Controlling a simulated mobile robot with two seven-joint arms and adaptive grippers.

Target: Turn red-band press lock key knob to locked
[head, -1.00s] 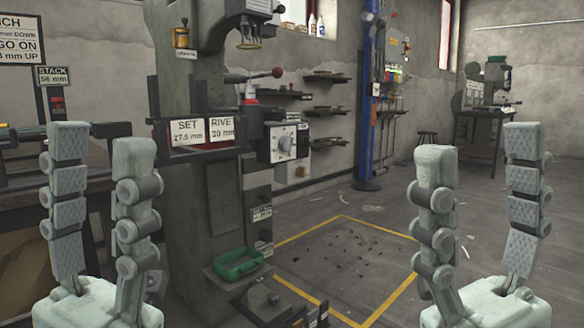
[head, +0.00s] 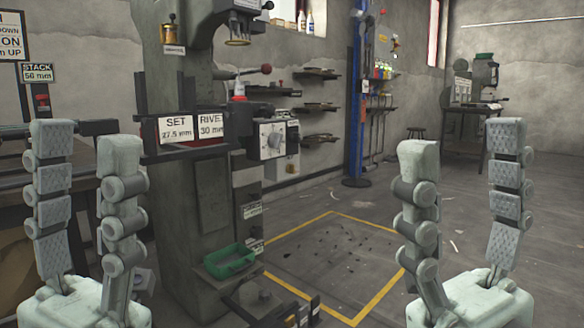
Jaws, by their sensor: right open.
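A grey-green press (head: 205,205) stands at centre left, with a dark red strip behind its SET and RIVE signs (head: 193,128). A grey control box (head: 272,140) with a round dial knob (head: 274,140) is on its right side. A small brass-coloured part (head: 291,167) shows below the box; I cannot tell whether it is the lock key knob or how it is turned. My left gripper (head: 84,140) points up at the left, fingers apart and empty. My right gripper (head: 463,138) points up at the right, open and empty. Neither touches the press.
A green tray (head: 230,262) sits low at the press's foot. A yellow-marked floor square (head: 335,213) lies to the right. A blue post (head: 357,110) and wall shelves (head: 318,106) stand behind. Floor at right is open.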

